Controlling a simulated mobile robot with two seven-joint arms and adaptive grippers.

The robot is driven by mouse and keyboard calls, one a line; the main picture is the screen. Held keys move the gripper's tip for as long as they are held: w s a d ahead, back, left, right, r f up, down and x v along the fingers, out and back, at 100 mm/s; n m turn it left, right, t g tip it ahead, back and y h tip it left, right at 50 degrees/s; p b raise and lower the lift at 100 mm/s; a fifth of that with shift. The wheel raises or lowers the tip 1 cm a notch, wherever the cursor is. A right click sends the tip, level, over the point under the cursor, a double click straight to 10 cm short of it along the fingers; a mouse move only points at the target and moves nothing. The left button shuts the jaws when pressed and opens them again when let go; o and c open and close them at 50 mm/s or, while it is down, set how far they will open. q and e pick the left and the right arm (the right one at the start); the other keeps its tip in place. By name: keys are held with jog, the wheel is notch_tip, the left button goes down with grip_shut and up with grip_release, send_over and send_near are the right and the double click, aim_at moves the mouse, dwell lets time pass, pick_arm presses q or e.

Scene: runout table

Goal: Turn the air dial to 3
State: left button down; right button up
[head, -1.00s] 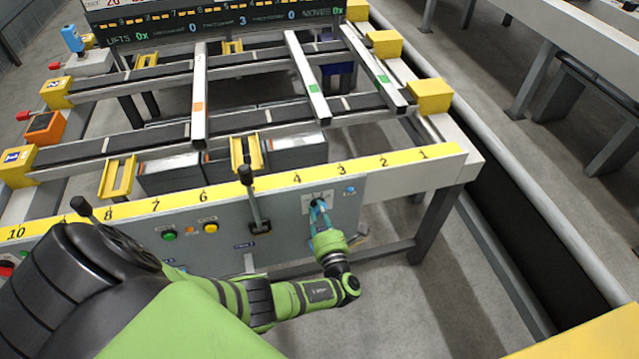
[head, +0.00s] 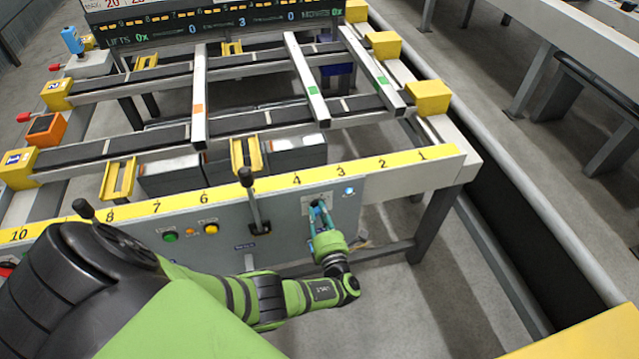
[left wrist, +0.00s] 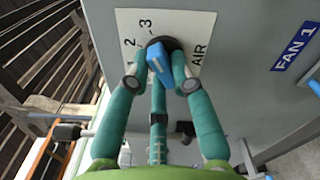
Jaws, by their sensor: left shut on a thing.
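The air dial (left wrist: 160,62) is a blue bar knob on a black round base, on a white plate (left wrist: 183,22) marked AIR, with 2 and 3 readable. In the left wrist view the knob's upper end points roughly towards the 3. My left gripper (left wrist: 158,72) is shut on the knob, one teal finger on each side. In the head view my left gripper (head: 320,214) reaches up to the grey front panel (head: 285,214), and the fingers mostly cover the dial. The other dial marks are hidden or too small to read. My right gripper is not in view.
A black lever (head: 253,200) stands left of the dial. Green (head: 169,236) and yellow (head: 210,228) buttons are further left. A small lit lamp (head: 348,191) is right of the dial. The yellow numbered strip (head: 320,171) runs above. A FAN 1 label (left wrist: 294,49) is beside the plate.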

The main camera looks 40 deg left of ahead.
pick_arm(q)
jog(key=c, duration=1.1)
grip_release()
jog(key=shift+o, duration=0.2)
jog(key=v, duration=1.2)
jog(key=s+a+f+n+g+h, duration=0.25)
jog(key=s+f+n+g, duration=0.3)
jog(key=s+f, duration=0.45)
jog(key=s+a+f+n+g+h, duration=0.1)
jog(key=s+f+n+g+h, duration=0.3)
jog(key=s+f+n, duration=0.6)
jog(key=s+d+f+n+h, duration=0.1)
jog(key=s+f+n+h, duration=0.2)
jog(key=s+n, duration=0.3)
jog(key=s+d+f+n+g+h, duration=0.1)
jog(key=s+f+n+h, duration=0.3)
jog(key=n, duration=1)
jog(key=s+d+f, duration=0.1)
jog(key=s+f, duration=0.1)
jog(key=s, duration=0.1)
jog(key=shift+s+d, duration=0.25)
